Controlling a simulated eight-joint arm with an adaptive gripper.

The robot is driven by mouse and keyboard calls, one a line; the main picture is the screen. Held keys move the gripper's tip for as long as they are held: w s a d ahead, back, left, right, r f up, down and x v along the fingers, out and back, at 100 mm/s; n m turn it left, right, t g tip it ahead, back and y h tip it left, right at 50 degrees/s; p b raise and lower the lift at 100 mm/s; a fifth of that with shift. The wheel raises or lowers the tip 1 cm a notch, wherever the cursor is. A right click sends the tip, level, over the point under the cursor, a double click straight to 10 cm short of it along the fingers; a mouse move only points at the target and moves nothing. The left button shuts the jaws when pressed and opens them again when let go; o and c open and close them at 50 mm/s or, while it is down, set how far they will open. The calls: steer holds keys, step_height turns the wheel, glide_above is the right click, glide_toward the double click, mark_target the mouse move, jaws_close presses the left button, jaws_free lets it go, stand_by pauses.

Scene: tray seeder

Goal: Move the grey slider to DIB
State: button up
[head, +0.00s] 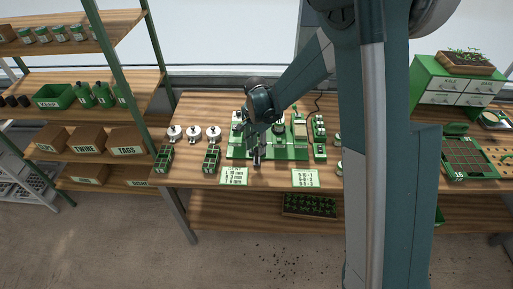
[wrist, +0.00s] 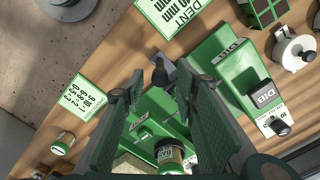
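The green tray seeder (head: 290,152) stands on the wooden bench. My gripper (head: 257,158) is low over its front edge, left of its middle. In the wrist view my gripper (wrist: 158,88) is open, with a finger on each side of a dark rounded knob (wrist: 160,73). A gap shows between the knob and the fingers. A grey part beside the knob is partly behind the right finger; I cannot tell whether this is the grey slider.
Two printed cards, the left one (head: 234,176) and the right one (head: 305,178), lie along the bench's front edge.

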steer(key=shift+f, duration=0.45)
jaws_close()
steer(key=a+b, duration=0.3)
steer(key=a, duration=0.7)
steer(key=shift+a+b, duration=0.25)
steer(key=shift+b, duration=0.05)
jaws_free()
steer(key=shift+a, duration=0.1)
